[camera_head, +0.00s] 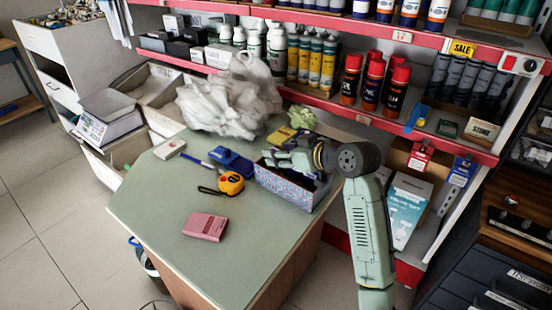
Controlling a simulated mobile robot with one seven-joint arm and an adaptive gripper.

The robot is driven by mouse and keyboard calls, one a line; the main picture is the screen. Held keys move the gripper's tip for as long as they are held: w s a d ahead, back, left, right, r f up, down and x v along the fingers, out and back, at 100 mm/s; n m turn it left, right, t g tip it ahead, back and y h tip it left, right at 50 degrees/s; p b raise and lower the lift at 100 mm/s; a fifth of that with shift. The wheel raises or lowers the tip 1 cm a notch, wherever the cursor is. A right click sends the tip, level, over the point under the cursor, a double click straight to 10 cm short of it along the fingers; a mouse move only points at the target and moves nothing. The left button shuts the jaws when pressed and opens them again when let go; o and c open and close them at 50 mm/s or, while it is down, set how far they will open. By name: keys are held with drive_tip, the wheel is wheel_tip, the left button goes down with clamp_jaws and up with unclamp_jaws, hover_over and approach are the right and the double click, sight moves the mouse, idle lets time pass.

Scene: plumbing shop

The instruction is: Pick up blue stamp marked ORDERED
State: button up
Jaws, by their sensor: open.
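My gripper (276,161) is open, with its fingers pointing left over the patterned box (283,189) on the green table. No marking ORDERED can be read in this view. A blue block-like item (231,161) lies on the table left of the box, apart from my gripper; I cannot tell whether it is the stamp. The inside of the box is dark and partly hidden by my gripper, so its contents are unclear.
On the green table (160,225) are an orange tape measure (231,184), a pink calculator-like item (205,226), a blue pen-like item (197,162) and a white plastic bag (225,105). Red shelves (335,105) with cans stand behind.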

drive_tip(key=shift+c, duration=0.5)
clamp_jaws()
drive_tip(key=shift+r, duration=0.1)
